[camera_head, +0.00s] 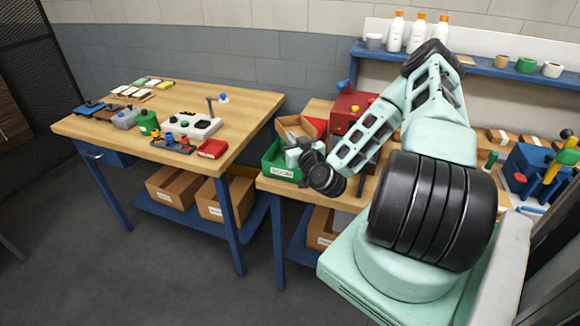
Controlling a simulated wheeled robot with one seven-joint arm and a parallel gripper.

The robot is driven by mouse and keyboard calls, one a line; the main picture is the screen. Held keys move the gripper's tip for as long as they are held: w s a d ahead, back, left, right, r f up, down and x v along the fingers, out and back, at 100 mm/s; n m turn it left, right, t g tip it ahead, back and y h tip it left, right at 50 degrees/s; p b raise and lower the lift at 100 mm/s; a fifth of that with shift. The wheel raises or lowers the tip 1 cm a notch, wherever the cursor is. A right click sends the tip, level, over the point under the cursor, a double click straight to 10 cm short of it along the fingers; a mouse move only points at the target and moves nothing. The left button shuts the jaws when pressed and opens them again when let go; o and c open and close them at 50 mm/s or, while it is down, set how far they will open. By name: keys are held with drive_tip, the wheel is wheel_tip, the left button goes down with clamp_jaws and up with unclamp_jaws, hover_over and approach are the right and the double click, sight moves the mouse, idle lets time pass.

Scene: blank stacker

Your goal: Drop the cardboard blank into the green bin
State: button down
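The green bin (270,160) stands at the left front corner of the right-hand workbench, with a white label on its front. My gripper (294,158) is at the bin's right side, its tip over or just inside the rim. The gripper is small in view and partly covered by my dark wrist, so its fingers and anything between them cannot be made out. I cannot pick out the cardboard blank with certainty. Most of the bin's inside is hidden.
A brown open container (290,127) and a red machine (349,108) stand behind the bin. A second wooden table (240,115) with several small items stands at left. A blue wall shelf (490,68) holds bottles. My arm hides much of the workbench.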

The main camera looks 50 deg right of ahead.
drive_tip(key=c, duration=1.6)
unclamp_jaws()
drive_tip(key=p+v, duration=0.5)
drive_tip(key=v, duration=1.2)
drive_tip(key=shift+s, duration=0.2)
drive_tip(key=shift+a, duration=0.1)
